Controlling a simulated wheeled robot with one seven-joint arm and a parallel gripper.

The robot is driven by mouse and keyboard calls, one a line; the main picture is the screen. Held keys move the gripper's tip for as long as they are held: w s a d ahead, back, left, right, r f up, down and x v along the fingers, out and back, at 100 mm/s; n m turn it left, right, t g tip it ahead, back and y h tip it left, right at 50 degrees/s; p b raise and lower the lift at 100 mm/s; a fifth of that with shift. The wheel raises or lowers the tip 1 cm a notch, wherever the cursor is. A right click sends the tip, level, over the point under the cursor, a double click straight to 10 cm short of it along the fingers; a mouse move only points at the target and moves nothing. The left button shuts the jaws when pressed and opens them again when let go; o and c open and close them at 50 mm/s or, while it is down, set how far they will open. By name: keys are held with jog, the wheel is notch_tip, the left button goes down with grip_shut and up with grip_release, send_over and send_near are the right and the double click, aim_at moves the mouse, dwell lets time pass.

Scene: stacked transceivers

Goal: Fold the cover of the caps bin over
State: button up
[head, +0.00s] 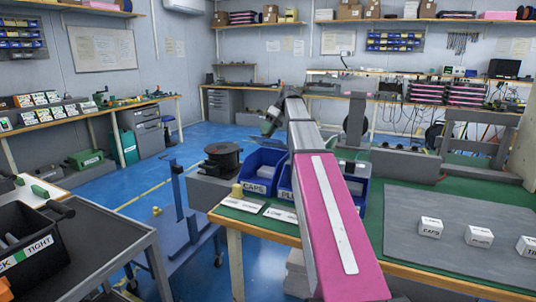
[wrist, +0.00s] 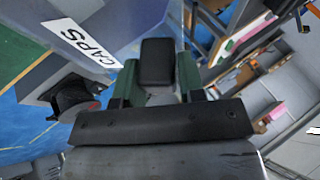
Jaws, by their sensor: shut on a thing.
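The blue caps bin (head: 262,172) stands at the table's back left edge, with its white CAPS label facing front. In the wrist view the CAPS label (wrist: 80,42) shows tilted at the upper left. My gripper (head: 270,122) is above and behind the bin in the head view. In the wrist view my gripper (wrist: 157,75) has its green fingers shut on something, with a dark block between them. A pale grey-blue panel beyond the fingers looks like the bin's cover, raised. The exact contact is hidden by the fingers.
A second blue bin (head: 285,190) stands right of the caps bin, partly behind my pink arm. A black reel (head: 222,157) is just left; a yellow piece (head: 237,191) is on the table corner. A grey mat (head: 460,235) with white labelled blocks lies at right.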

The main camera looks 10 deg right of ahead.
jog(key=shift+w+d+r, duration=0.2)
jog(key=shift+w+d, duration=0.05)
jog(key=shift+w, duration=0.25)
jog(key=shift+s, duration=0.15)
jog(key=shift+s+a+r, duration=0.25)
jog(key=shift+s+a, duration=0.05)
jog(key=shift+s, duration=0.2)
jog(key=shift+c, duration=0.3)
jog(key=shift+f, duration=0.15)
jog(key=o, duration=1.6)
jog(key=shift+w+d+f, duration=0.1)
